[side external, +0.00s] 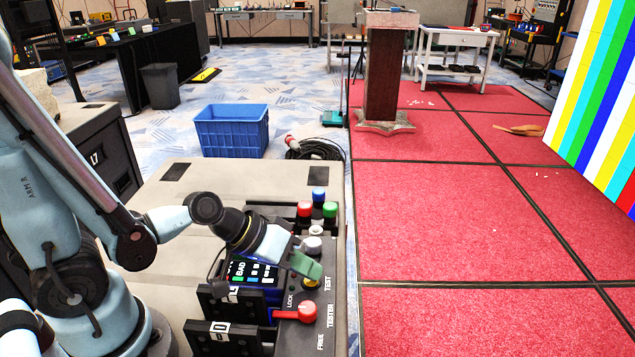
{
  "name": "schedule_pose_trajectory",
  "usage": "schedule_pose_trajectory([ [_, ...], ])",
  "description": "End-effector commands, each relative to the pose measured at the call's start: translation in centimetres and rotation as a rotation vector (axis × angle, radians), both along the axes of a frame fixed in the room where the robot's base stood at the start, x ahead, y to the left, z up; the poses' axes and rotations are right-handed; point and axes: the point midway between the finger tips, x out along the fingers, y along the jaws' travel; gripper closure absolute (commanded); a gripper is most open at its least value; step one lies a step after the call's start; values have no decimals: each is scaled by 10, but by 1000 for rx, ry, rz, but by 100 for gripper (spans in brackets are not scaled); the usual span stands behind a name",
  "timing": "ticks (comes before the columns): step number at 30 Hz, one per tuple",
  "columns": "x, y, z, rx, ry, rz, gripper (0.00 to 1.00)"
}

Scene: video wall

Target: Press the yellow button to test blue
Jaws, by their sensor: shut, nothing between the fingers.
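My gripper (305,266) is shut and empty, with its green fingertips pointing down at the black tester panel (338,260). The yellow button (310,284) shows just below the fingertips, beside the label TEST, and is partly hidden by them. I cannot tell whether the fingertips touch it. A blue cap (319,194), a red cap (304,209) and a green cap (330,210) stand at the panel's far end. A small screen (240,269) reading BAD lies left of my gripper, partly covered by it.
A red lever (305,312) near the words LOCK, FREE and TESTER sits on the near panel. White knobs (312,245) stand just beyond my gripper. Black brackets (225,335) rise at the bench's near side. A blue crate (232,131) is on the floor behind; red flooring (450,240) lies right.

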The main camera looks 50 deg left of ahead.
Motion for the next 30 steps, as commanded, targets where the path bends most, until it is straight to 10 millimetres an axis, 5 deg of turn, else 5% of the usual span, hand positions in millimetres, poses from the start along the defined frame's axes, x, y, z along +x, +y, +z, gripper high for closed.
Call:
schedule_pose_trajectory([
  [30,-2,1,17,8,-4,-5,100],
])
